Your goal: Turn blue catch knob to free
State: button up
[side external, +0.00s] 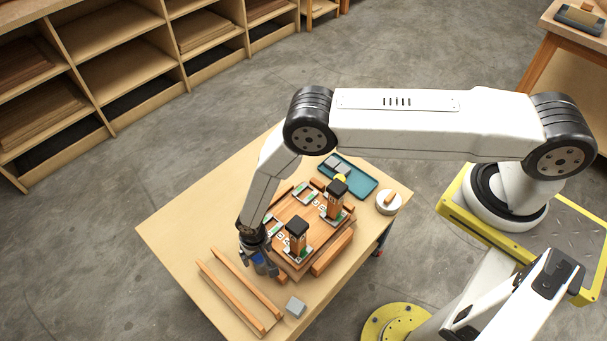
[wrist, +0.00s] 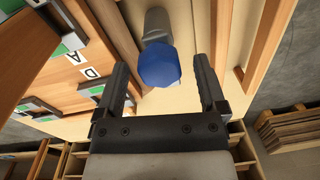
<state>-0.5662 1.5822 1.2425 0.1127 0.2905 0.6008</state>
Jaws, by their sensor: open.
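The blue catch knob (wrist: 158,66) is a faceted blue cap on a grey cylindrical stem (wrist: 156,22) in the wrist view. In the side external view a small patch of blue (side external: 257,257) shows at my gripper, partly hidden by it. My gripper (side external: 259,265) is low over the near left side of the wooden fixture (side external: 289,210). In the wrist view its two dark fingers (wrist: 160,72) stand apart, one each side of the knob, with visible gaps. The knob is not gripped. Its turn position cannot be told.
Two upright wooden posts with black caps (side external: 297,228) (side external: 337,187) stand on the fixture. Wooden rails (side external: 232,295) lie left of it. A grey block (side external: 295,307) is near the front edge. A teal tray (side external: 358,178) and a round white item (side external: 388,203) are at the right.

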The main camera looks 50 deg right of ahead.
jog(key=shift+r, duration=0.15)
jog(key=shift+d+r, duration=0.15)
jog(key=shift+r, duration=3.6)
